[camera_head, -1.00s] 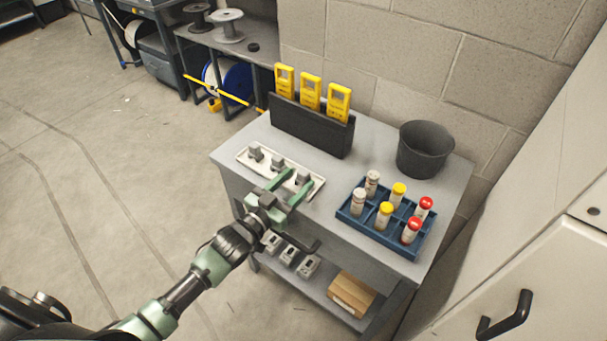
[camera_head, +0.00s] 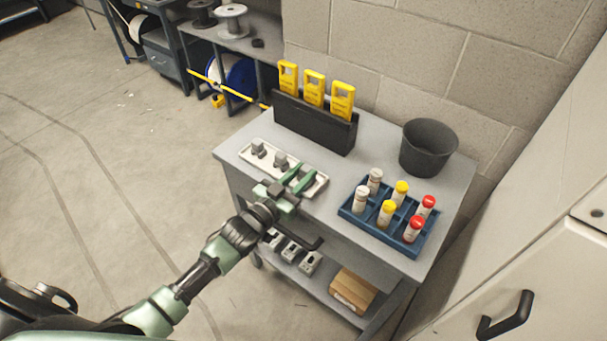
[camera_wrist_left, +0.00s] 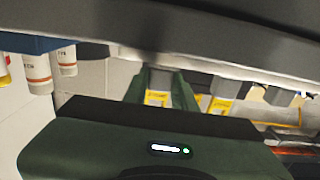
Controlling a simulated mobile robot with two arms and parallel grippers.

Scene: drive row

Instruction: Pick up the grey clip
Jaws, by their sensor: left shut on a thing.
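Two grey clips, a left one (camera_head: 258,147) and a middle one (camera_head: 281,161), stand on a white tray (camera_head: 243,153) at the left of the cart top. My left gripper (camera_head: 304,176) is over the right end of the tray. Its green fingers are closed around a third grey clip, which they hide in the head view. This held clip (camera_wrist_left: 160,79) shows between the fingers in the left wrist view. I cannot tell whether it is clear of the tray. My right gripper is not in view.
A black holder (camera_head: 313,127) with yellow devices stands behind the tray. A blue rack (camera_head: 398,246) of capped vials is to the right, with a dark bucket (camera_head: 428,148) behind it. A cardboard box (camera_head: 352,290) lies on the lower shelf.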

